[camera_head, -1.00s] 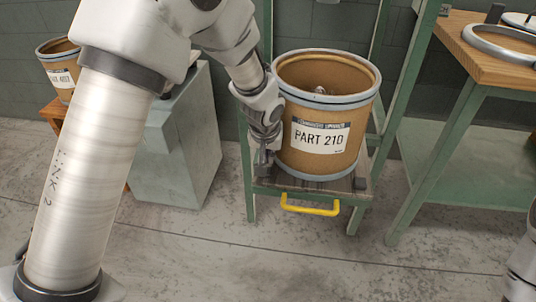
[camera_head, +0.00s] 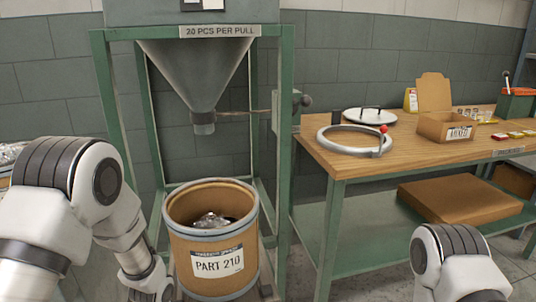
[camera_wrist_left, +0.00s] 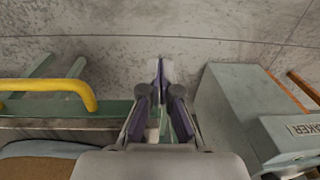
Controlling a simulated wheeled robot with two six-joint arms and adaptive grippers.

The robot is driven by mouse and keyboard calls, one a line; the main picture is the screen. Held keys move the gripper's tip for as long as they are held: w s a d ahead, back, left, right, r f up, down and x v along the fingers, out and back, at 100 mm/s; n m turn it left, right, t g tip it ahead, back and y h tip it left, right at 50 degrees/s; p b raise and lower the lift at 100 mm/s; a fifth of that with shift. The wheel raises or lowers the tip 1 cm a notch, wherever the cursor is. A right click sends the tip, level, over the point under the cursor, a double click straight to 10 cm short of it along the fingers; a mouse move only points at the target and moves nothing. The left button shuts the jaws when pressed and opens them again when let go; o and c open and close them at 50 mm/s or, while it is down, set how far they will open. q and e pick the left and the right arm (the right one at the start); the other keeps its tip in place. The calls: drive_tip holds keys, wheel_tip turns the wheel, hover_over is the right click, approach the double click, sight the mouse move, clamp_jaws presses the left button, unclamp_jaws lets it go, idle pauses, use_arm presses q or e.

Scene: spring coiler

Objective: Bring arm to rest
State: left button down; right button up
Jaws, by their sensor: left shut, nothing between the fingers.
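My left arm (camera_head: 90,200) comes in from the left in the head view and reaches down beside the brown drum (camera_head: 185,240). The drum has a "PART 210" label and shiny metal parts inside. My left gripper (camera_wrist_left: 160,78) is shut and empty in the left wrist view, pointing over bare floor between the drum's stand and a grey-green cabinet. In the head view its fingers are below the picture's edge. Part of my right arm (camera_head: 452,262) shows at the bottom right; its gripper is out of view.
A yellow handle (camera_wrist_left: 50,88) is close left of the left gripper; the cabinet (camera_wrist_left: 235,105) is close right. A hopper (camera_head: 195,75) in a green frame hangs above the drum. A wooden bench (camera_head: 385,155) with a ring (camera_head: 335,147) and boxes stands right.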

use_arm(q)
drive_tip(key=s+f+g, duration=0.1)
drive_tip(key=s+f, duration=0.3)
drive_tip(key=s, duration=0.4)
drive_tip(key=s+f+g+h, duration=0.1)
drive_tip(key=s+f, duration=0.3)
drive_tip(key=s, duration=0.5)
drive_tip(key=s+f+g, duration=0.1)
drive_tip(key=s+f, duration=0.3)
drive_tip(key=s, duration=0.4)
wheel_tip(320, 180, up, 18)
drive_tip(key=w+m+t+p, duration=0.2)
drive_tip(key=m+t+p, duration=0.1)
drive_tip(key=p, duration=1.5)
drive_tip(key=shift+w+r, duration=0.25)
